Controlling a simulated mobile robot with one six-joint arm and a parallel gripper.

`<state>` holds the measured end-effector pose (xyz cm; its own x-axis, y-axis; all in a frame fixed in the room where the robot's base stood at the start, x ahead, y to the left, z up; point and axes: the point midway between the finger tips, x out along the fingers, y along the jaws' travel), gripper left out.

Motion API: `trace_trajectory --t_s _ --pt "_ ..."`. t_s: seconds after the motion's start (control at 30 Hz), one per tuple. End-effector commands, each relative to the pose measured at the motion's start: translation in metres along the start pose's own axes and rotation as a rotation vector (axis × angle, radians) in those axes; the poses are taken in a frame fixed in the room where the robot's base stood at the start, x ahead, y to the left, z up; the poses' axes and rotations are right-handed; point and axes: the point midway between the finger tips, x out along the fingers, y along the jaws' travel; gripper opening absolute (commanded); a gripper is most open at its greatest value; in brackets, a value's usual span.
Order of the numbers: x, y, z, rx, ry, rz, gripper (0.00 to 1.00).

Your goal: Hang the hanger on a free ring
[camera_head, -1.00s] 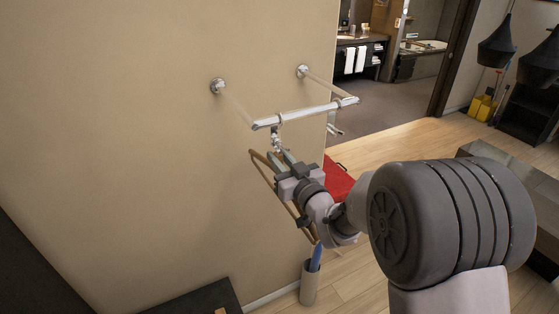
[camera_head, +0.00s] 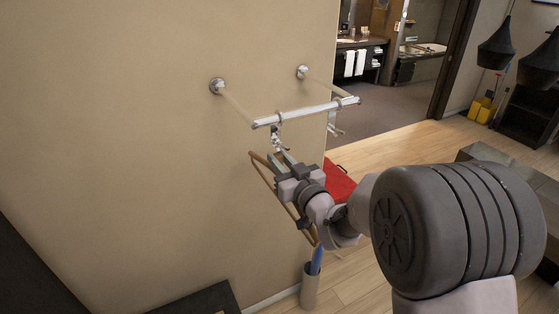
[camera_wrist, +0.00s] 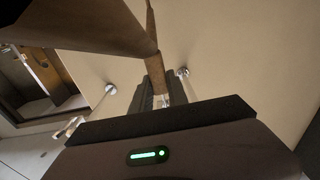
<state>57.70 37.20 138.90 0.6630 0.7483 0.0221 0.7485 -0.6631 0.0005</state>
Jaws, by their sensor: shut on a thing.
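A brown wooden hanger (camera_head: 265,175) is held at its top by my gripper (camera_head: 279,160), below a chrome rail. In the wrist view the hanger (camera_wrist: 95,27) crosses close in front of the camera, with my gripper (camera_wrist: 160,98) around its upper part. The chrome rail (camera_head: 305,112) stands out from the wall on two arms. A ring with a metal fitting (camera_head: 276,136) hangs from the rail just above the gripper. Another ring (camera_head: 337,97) sits near the rail's right end. Whether the hanger's hook is joined to the ring cannot be told.
The beige wall (camera_head: 150,130) is close behind the rail. A grey cylindrical bin (camera_head: 309,288) with a blue item stands on the floor below. A red thing (camera_head: 339,182) lies behind my arm. A dark surface (camera_head: 200,300) is at the bottom.

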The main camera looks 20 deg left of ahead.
Motion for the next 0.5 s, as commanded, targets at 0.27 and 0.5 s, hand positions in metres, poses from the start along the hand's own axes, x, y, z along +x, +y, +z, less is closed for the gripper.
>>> trace_trajectory --t_s 0.27,0.5 --pt "0.0000 0.0000 0.0023 0.000 0.001 0.000 0.00" --pt "-0.0001 0.0000 0.0040 0.000 0.001 0.000 0.00"
